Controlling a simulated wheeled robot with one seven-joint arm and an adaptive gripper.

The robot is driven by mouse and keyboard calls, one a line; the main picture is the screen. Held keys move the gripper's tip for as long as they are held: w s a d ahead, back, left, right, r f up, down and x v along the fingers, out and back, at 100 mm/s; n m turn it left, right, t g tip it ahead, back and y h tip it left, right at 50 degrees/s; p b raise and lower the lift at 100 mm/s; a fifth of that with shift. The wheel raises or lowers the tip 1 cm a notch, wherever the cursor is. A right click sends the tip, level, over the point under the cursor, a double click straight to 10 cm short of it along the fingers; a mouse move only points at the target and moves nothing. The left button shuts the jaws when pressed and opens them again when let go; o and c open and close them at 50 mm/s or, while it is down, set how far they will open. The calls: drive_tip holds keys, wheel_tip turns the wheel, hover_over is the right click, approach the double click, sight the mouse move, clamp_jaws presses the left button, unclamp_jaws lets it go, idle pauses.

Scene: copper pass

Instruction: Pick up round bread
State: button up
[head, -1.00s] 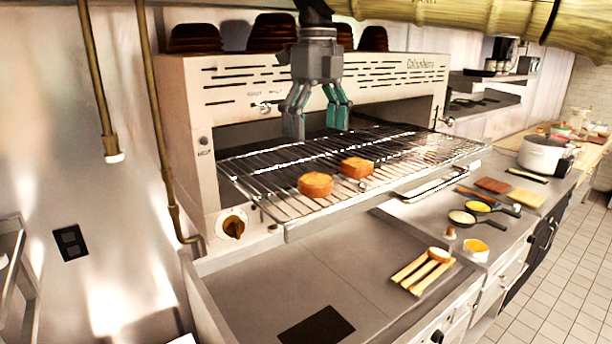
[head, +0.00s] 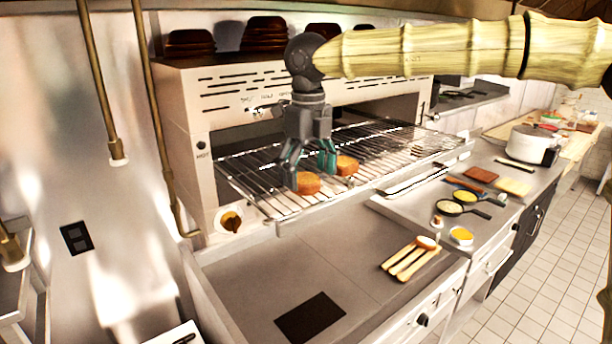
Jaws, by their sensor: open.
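Two pieces of bread lie on the wire rack (head: 400,150) of the toaster oven. The nearer, rounder bread (head: 307,184) is at the left. The other, squarer-looking bread (head: 346,165) lies just behind and to its right. My gripper (head: 308,178) points down over the rack with its teal-padded fingers spread. The fingertips are low, close to the nearer bread, one at its left and one near its right rear edge. I cannot tell whether they touch it. Nothing is held.
The oven body (head: 180,120) rises behind and left of the rack. On the counter are wooden sticks with a round piece (head: 410,258), small pans (head: 462,203), a yellow bowl (head: 461,236) and a white pot (head: 533,143). The steel counter (head: 240,275) in front is mostly clear.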

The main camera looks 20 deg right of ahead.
drive_tip(key=shift+w+f, duration=0.1)
drive_tip(key=shift+f, duration=0.25)
drive_tip(key=shift+w+a+f, duration=0.1)
drive_tip(key=shift+w+f, duration=0.3)
drive_tip(key=shift+w, duration=0.15)
drive_tip(key=shift+s+r, duration=0.15)
drive_tip(key=shift+s, duration=0.1)
drive_tip(key=shift+c, duration=1.2)
drive_tip(key=shift+s+r, duration=0.1)
drive_tip(key=shift+s, duration=0.1)
drive_tip(key=c, duration=0.7)
drive_tip(key=shift+w, duration=0.2)
drive_tip(key=shift+c, duration=0.2)
drive_tip(key=shift+s, duration=0.1)
